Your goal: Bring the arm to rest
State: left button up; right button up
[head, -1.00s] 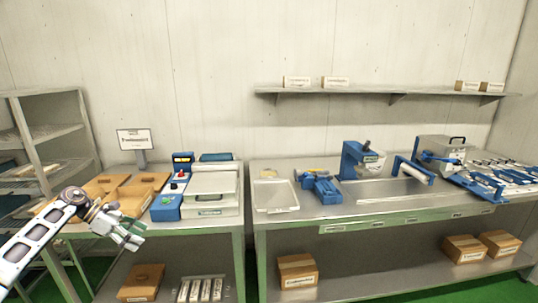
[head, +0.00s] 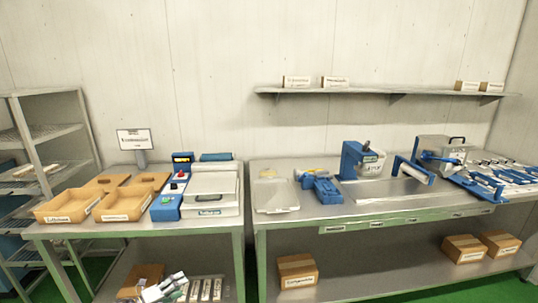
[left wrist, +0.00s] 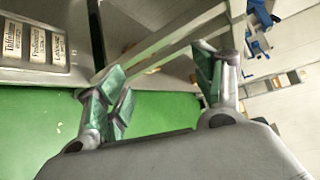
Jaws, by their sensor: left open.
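My left gripper (head: 164,288) is low at the bottom edge of the head view, in front of the left table's lower shelf. Its arm is mostly out of the picture. In the left wrist view the gripper (left wrist: 162,82) has its two green-padded fingers spread wide, with nothing between them. It is open and empty. Behind the fingers are green floor and the grey metal table frame. My right gripper is not in view.
The left table holds wooden trays (head: 67,206) and a blue-and-white machine (head: 210,195). The right table (head: 390,212) carries several blue tools. Cardboard boxes (head: 297,271) sit on its lower shelf. Labelled packs (left wrist: 35,43) lie on the left lower shelf.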

pick_arm(q)
jog(key=s+a+f+n+g+y, duration=0.1)
jog(key=s+f+n+y, duration=0.3)
jog(key=s+f+n, duration=0.65)
jog(key=s+f+n+g+y, duration=0.1)
jog(key=s+f+n+y, duration=0.4)
jog(key=s+f, duration=1)
jog(key=s+d+f+n+g, duration=0.2)
jog(key=s+f, duration=0.3)
jog(key=s, duration=0.6)
jog(key=s+d+f+n+g, duration=0.2)
jog(key=s+f+n, duration=0.3)
jog(key=s, duration=0.6)
jog(key=s+d+f+n+g, duration=0.2)
jog(key=s+f+n+g, duration=0.2)
jog(key=s+f, duration=0.3)
jog(key=s, duration=0.5)
jog(key=shift+d+f+g+y, duration=0.2)
jog(key=shift+d+g+y, duration=0.1)
jog(key=shift+d+y, duration=0.1)
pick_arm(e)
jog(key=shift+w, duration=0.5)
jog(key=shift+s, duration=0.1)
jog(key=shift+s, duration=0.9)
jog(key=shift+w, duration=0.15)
